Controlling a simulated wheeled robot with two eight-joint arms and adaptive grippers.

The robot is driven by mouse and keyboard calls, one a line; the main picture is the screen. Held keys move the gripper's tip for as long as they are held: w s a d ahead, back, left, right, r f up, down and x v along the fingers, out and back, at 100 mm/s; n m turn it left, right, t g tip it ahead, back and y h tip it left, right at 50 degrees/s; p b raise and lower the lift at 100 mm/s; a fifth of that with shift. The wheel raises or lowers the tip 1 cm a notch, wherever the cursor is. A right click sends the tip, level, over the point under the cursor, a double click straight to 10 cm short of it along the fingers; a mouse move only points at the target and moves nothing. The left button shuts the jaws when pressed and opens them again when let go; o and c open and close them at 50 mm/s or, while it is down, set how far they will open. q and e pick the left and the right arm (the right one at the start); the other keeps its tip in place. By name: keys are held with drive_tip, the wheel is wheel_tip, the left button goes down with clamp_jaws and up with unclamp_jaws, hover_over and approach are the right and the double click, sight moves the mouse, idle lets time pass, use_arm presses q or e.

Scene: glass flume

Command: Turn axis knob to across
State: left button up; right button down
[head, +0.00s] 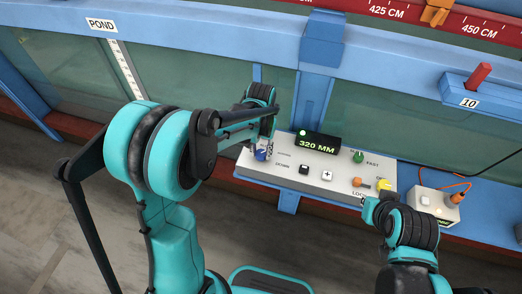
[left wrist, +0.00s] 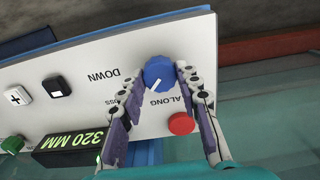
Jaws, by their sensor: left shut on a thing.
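The axis knob (left wrist: 158,71) is blue with a white pointer line and sits on the white control panel (left wrist: 75,72). In the left wrist view its line points down-left, between the word ALONG and a word ending in OSS, partly hidden by a finger. My left gripper (left wrist: 162,76) has its two fingers on either side of the knob and is shut on it. In the head view the knob (head: 261,155) shows at the panel's left end, beside my left gripper (head: 268,150). My right gripper (head: 371,208) is at the panel's right end; its fingers are not clear.
The panel also carries a red button (left wrist: 181,123), a black key (head: 304,169), a white plus key (head: 327,175), a green knob (head: 358,157), an orange switch (head: 358,182), a yellow knob (head: 384,185) and a 320 MM display (head: 318,143). A grey box (head: 435,205) with an orange cable stands right.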

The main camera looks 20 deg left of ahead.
idle(0.4)
use_arm(q)
drive_tip(key=o, duration=1.2)
drive_tip(key=shift+c, duration=0.2)
drive_tip(key=shift+r, duration=0.1)
wheel_tip(320, 180, up, 12)
drive_tip(key=shift+s, duration=0.1)
drive_tip(key=t+b, duration=0.3)
drive_tip(key=t, duration=0.1)
approach(260, 154)
drive_tip(key=s+a+r, duration=0.2)
drive_tip(key=s+r, duration=0.1)
drive_tip(key=s, duration=0.2)
drive_tip(key=s+f+t+b, duration=0.2)
drive_tip(key=s+f+t, duration=0.1)
drive_tip(key=s+f, duration=0.2)
drive_tip(key=shift+s+a+f+b, duration=0.2)
drive_tip(key=shift+s+a+b, duration=0.15)
drive_tip(key=shift+s, duration=0.55)
